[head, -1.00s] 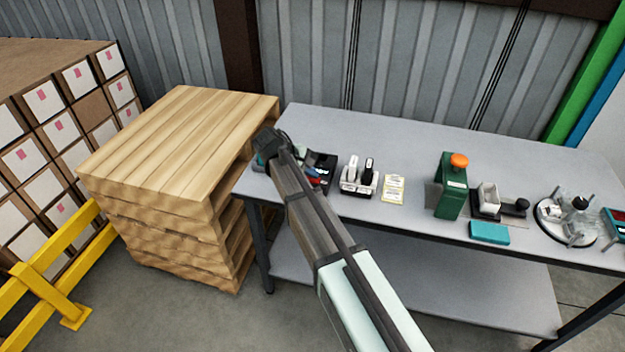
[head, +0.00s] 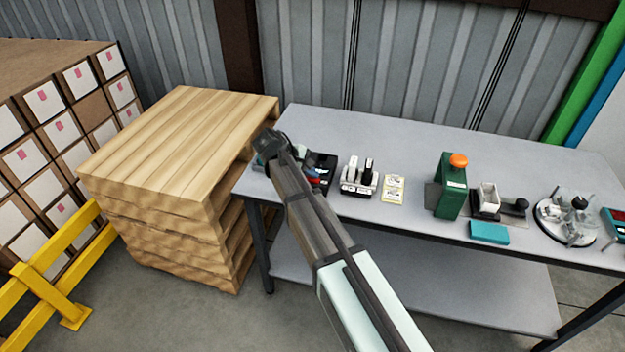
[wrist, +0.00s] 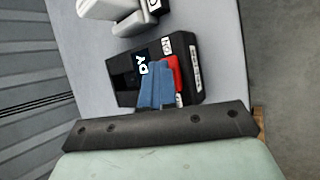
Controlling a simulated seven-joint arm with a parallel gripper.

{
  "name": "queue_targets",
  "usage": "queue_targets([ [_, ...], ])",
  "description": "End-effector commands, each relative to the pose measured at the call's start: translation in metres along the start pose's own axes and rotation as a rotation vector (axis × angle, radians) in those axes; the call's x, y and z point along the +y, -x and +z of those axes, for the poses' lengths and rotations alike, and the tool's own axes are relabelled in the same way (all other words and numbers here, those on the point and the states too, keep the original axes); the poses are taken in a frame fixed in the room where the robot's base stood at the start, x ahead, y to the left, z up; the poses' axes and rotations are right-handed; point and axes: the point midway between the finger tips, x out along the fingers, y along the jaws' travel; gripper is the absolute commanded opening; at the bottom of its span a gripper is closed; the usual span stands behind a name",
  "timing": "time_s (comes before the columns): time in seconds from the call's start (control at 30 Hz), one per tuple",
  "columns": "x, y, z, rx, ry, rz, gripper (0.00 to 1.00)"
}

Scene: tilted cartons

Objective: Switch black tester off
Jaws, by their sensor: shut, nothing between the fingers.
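The black tester (wrist: 125,75) lies on the grey bench in the wrist view, with a dark display showing white characters, white labels and a red part (wrist: 173,68). My gripper (wrist: 155,66) has its blue fingers together, with nothing between them. They reach over the tester's face, right beside the red part and partly covering it. I cannot tell whether they touch it. In the head view the tester (head: 326,161) is at the bench's left end, partly hidden by my arm.
A white charger-like stand (head: 359,186) is close beside the tester. A pallet stack (head: 180,140) stands left of the bench.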

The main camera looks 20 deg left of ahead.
Motion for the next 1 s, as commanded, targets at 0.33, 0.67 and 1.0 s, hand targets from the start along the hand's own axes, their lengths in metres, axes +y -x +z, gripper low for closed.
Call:
queue_targets([
  [0.33,-0.0063,-0.0085,-0.0052,0.008,0.005,-0.022,0.0],
  [0.67,-0.0026,-0.0023,-0.0024,0.009,0.005,-0.022,0.0],
  [1.0,-0.0022,-0.0002,-0.0014,0.009,0.005,-0.022,0.0],
])
